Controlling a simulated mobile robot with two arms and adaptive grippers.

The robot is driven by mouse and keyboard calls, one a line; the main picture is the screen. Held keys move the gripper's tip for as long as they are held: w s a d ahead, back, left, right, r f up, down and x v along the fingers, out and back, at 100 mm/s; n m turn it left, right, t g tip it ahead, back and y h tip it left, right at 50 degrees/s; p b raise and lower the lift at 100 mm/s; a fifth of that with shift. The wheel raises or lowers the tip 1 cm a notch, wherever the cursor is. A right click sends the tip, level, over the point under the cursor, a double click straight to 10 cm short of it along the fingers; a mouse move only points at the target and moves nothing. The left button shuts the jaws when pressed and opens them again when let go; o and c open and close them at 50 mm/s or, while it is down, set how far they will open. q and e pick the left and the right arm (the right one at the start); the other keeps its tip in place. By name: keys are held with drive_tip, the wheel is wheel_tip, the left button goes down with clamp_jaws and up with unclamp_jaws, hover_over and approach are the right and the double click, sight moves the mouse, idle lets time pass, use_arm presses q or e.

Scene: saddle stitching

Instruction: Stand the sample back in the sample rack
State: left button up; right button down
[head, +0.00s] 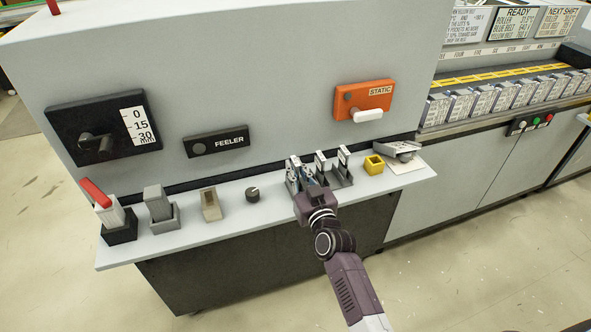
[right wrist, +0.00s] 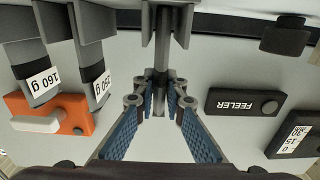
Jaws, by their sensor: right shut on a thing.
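The grey sample rack (head: 343,182) stands on the shelf in the head view. Two labelled samples (head: 321,163) (head: 344,157) stand upright in its right part; the right wrist view shows them hanging inverted at the left, one marked 160 g (right wrist: 40,85), the other 250 g (right wrist: 98,85). My right gripper (head: 309,182) is at the rack's left end, its blue-padded fingers (right wrist: 161,98) shut on a thin grey sample (right wrist: 161,60) seen edge-on. The held sample lines up with a rack slot (right wrist: 163,28); I cannot tell whether it is seated. My left gripper is out of view.
Left of the rack are a black knob (head: 252,194), a beige holder (head: 210,205), a grey block in a stand (head: 158,205) and a red-topped tool (head: 97,194). Right of it is a yellow cup (head: 374,165). The machine wall, with orange STATIC (head: 364,100) and FEELER (head: 216,141) units, rises behind.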

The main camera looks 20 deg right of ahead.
drive_tip(key=shift+s+a+f, duration=0.1)
drive_tip(key=shift+s+f, duration=0.05)
drive_tip(key=c, duration=2)
unclamp_jaws()
